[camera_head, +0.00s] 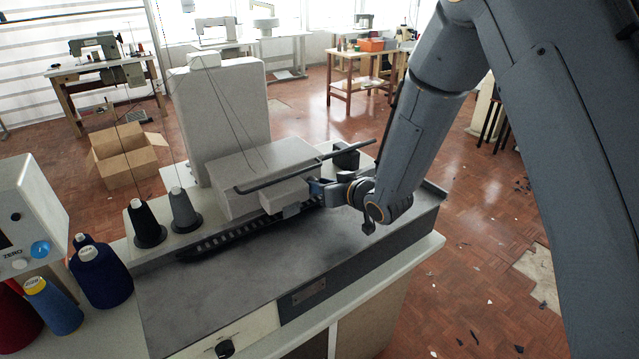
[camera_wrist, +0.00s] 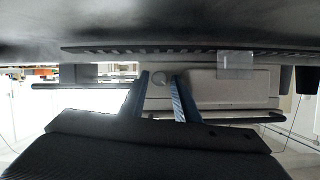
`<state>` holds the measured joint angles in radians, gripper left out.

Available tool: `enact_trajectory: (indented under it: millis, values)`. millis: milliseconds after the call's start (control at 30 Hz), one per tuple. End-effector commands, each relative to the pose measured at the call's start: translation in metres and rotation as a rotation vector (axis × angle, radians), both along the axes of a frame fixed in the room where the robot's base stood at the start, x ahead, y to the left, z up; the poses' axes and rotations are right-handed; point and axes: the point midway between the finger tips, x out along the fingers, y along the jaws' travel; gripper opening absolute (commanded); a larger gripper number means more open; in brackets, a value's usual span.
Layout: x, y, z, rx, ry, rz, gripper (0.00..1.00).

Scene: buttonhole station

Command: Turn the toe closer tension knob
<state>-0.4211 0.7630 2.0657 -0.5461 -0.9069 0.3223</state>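The sewing machine with a pale grey arm housing (camera_head: 262,170) stands on the bench. My gripper (camera_head: 316,187) is at the right end of that housing, level with its face. In the wrist view, a small round grey disc (camera_wrist: 158,77) shows on the machine between my two blue fingertips, with a gap on either side. I cannot tell whether this disc is the tension knob. The fingers are apart, and no contact with the disc shows. In the head view, my gripper and the machine hide the disc.
A dark rod (camera_head: 305,168) runs along the housing close to my gripper. At left, a white box has a blue knob (camera_head: 40,248). Thread cones (camera_head: 100,275) stand nearby. The grey machine bed (camera_head: 230,275) is clear.

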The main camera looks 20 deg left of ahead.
Motion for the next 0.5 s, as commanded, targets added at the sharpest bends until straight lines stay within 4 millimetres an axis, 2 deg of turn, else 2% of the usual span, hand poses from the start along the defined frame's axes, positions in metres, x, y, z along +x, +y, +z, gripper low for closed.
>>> enact_trajectory:
  millis: [267, 433, 500]
  values:
    - [0.0013, 0.0013, -0.0008, 0.0, 0.0, 0.0, 0.28]
    - [0.0013, 0.0012, -0.0008, 0.0, 0.0, 0.0, 0.03]
    - [0.0013, 0.0011, -0.0007, 0.0, 0.0, 0.0, 0.0]
